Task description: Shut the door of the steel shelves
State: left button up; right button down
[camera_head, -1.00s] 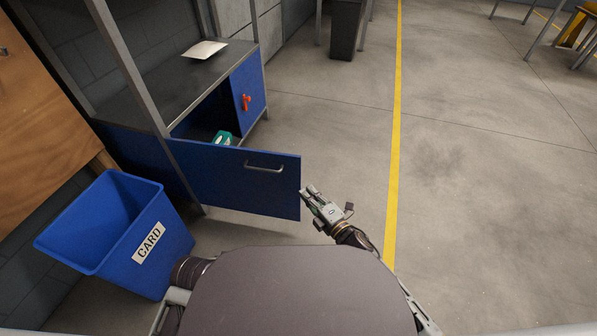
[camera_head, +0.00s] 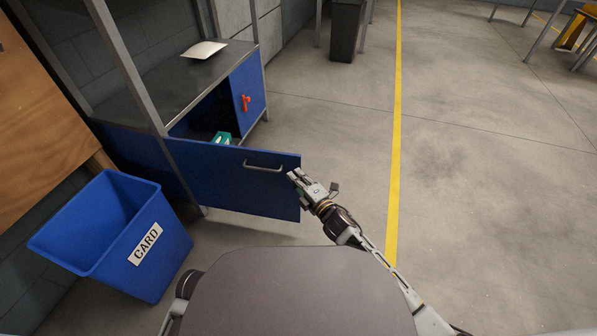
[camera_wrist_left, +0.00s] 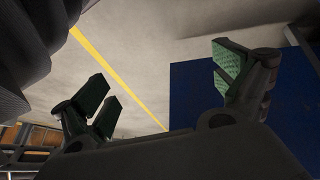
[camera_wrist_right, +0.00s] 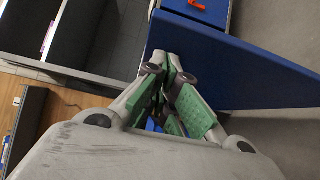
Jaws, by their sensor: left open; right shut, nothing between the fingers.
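The blue door (camera_head: 235,182) of the steel shelves (camera_head: 165,90) stands swung open, its bar handle (camera_head: 263,167) on the face toward me. My right gripper (camera_head: 292,175) is shut and empty at the door's free right edge, overlapping it in the head view; I cannot tell whether it touches. In the right wrist view its fingers (camera_wrist_right: 172,72) are together, with the blue door (camera_wrist_right: 240,70) beside them. My left gripper (camera_wrist_left: 165,75) is open and empty in the left wrist view, with a blue panel (camera_wrist_left: 190,100) beyond it. It is out of the head view.
A blue CARD bin (camera_head: 165,262) stands at the left, near the door. A second blue door with a red handle (camera_head: 246,103) is at the far end of the shelves. A teal item (camera_head: 221,138) shows in the opening.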

aim_at(291, 160)
jog(key=shift+w+d+b, duration=0.2)
jog(key=shift+w+b, duration=0.05)
jog(key=shift+w, duration=0.5)
jog(key=shift+w+d+b, duration=0.15)
jog(key=shift+w+b, duration=0.05)
jog(key=shift+w, duration=0.55)
pick_arm(q)
jog(key=shift+s+d+f, duration=0.1)
jog(key=shift+f, duration=0.5)
jog(key=shift+s+d+f, duration=0.1)
jog(key=shift+f, duration=0.5)
jog(key=shift+w+r+t, duration=0.15)
jog(key=shift+w+t, duration=0.05)
jog(key=shift+t, duration=0.1)
pick_arm(e)
jog(key=shift+w+d, duration=0.1)
jog(key=shift+w, duration=0.05)
